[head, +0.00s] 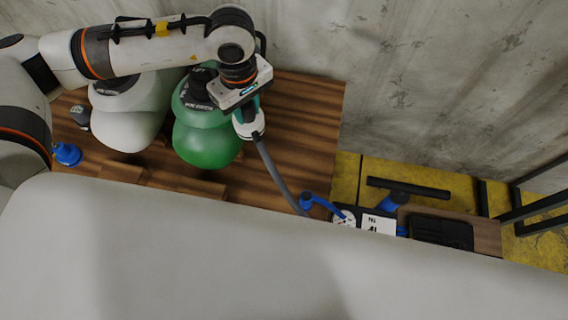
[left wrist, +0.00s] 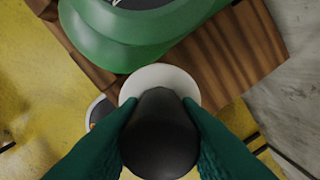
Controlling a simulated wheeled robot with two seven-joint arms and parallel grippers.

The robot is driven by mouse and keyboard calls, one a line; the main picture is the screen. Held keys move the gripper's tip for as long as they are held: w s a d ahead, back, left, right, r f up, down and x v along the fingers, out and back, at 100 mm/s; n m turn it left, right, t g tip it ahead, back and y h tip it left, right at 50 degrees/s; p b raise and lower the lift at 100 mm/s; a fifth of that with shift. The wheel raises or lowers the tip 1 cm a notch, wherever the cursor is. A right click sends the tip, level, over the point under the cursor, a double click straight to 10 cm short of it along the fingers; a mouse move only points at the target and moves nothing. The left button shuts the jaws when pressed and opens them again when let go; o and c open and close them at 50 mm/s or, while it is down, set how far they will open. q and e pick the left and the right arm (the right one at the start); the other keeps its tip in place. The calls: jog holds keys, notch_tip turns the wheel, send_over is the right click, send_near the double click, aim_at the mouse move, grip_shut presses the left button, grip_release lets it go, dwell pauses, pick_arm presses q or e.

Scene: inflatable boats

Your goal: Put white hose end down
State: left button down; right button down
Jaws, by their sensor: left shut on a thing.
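The white hose end (head: 250,126) is in the grip of my left gripper (head: 245,108), with a grey hose (head: 279,178) running down to the right from it. In the left wrist view, the green fingers of my left gripper (left wrist: 158,118) are shut on its dark rounded part (left wrist: 160,140), and a pale round part (left wrist: 160,76) shows beyond. It is held over the wooden table (head: 305,120), right beside a green rounded body (head: 208,146); I cannot tell whether it touches the wood. My right gripper is not in view.
A white rounded body (head: 128,118) stands left of the green one, and a blue fitting (head: 67,154) lies at the table's left. A large pale grey surface (head: 250,260) fills the front. A blue handle (head: 322,205) and labelled equipment (head: 379,224) are at the right. The table's right part is clear.

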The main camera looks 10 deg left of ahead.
pick_arm(q)
jog(key=w+d+f+n+b, duration=0.1)
jog(key=d+f+n+b, duration=0.1)
jog(key=f+n, duration=0.4)
jog(key=w+d+f+n+b, duration=0.1)
jog(key=d+f+n+b, duration=0.1)
jog(key=f+n, duration=0.5)
jog(key=w+d+f+n+b, duration=0.1)
jog(key=d+f+n+b, duration=0.1)
jog(key=f+n, duration=0.4)
jog(key=shift+w+d+f+n, duration=0.15)
jog(key=shift+f+n, duration=0.25)
jog(key=shift+f, duration=1.4)
jog(key=shift+f+b, duration=0.2)
jog(key=shift+b, duration=0.2)
jog(key=c, duration=1.1)
grip_release()
jog(key=shift+r, duration=0.2)
